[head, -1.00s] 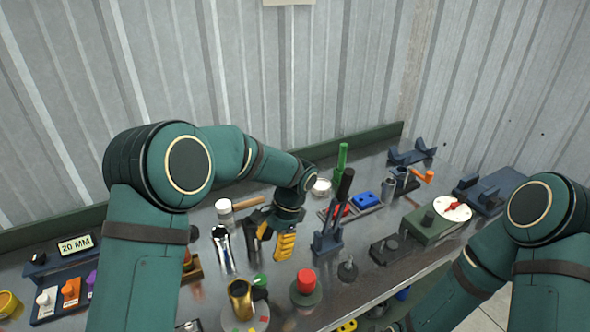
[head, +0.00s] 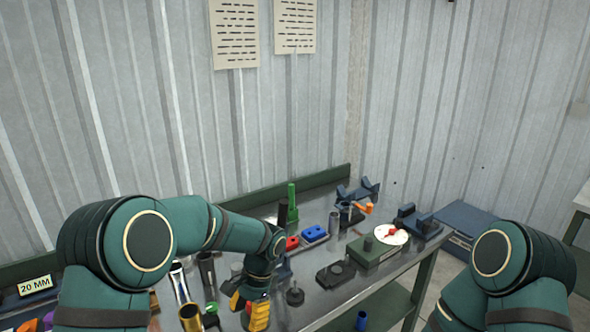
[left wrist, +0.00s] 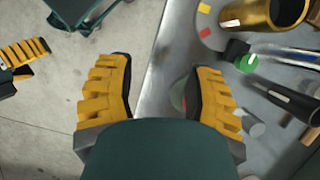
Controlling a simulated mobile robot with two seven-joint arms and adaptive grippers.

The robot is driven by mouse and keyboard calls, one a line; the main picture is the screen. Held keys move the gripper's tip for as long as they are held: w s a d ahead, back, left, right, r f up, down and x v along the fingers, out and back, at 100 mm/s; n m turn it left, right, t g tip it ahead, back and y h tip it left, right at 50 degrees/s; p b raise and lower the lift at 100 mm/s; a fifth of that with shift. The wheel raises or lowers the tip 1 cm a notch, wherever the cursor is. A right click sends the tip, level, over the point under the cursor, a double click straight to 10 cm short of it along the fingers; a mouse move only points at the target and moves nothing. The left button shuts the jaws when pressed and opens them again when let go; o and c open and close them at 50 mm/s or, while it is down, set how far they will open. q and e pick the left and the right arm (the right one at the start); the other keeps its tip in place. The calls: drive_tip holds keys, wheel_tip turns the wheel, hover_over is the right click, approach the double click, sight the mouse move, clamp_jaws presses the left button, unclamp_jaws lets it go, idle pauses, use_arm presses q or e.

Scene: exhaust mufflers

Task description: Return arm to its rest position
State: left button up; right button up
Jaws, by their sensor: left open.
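My left gripper (head: 247,308) is low in the head view, over the front part of the metal bench (head: 345,298). In the left wrist view its two yellow fingers (left wrist: 158,70) are spread wide with nothing between them. The bench edge passes below the gap, with grey floor to its left. My left arm (head: 140,240) is bent at the elbow. My right arm (head: 490,255) is at the right, and its gripper is outside the head view. A yellow finger (left wrist: 24,53) at the left of the left wrist view appears to be my right gripper's; its opening is unclear.
Open floor (left wrist: 45,125) lies beside the bench.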

use_arm(q)
drive_tip(key=s+f+n+t+h+b, duration=0.1)
drive_tip(key=s+f+n+t+h, duration=0.1)
drive_tip(key=s+f+n, duration=0.3)
drive_tip(key=s+f+n+t+h+b, duration=0.2)
drive_tip(key=s+f+n+h, duration=0.3)
drive_tip(key=s+f, duration=0.7)
wheel_tip(320, 180, down, 5)
drive_tip(key=shift+d+r+n+t, duration=0.1)
drive_tip(key=shift+d+n+t, duration=0.15)
drive_tip(key=shift+n+t, duration=0.3)
use_arm(e)
drive_tip(key=f, duration=0.3)
drive_tip(key=shift+s+a+f, duration=0.1)
drive_tip(key=shift+a+f, duration=0.15)
drive_tip(key=shift+f, duration=0.1)
idle(2.4)
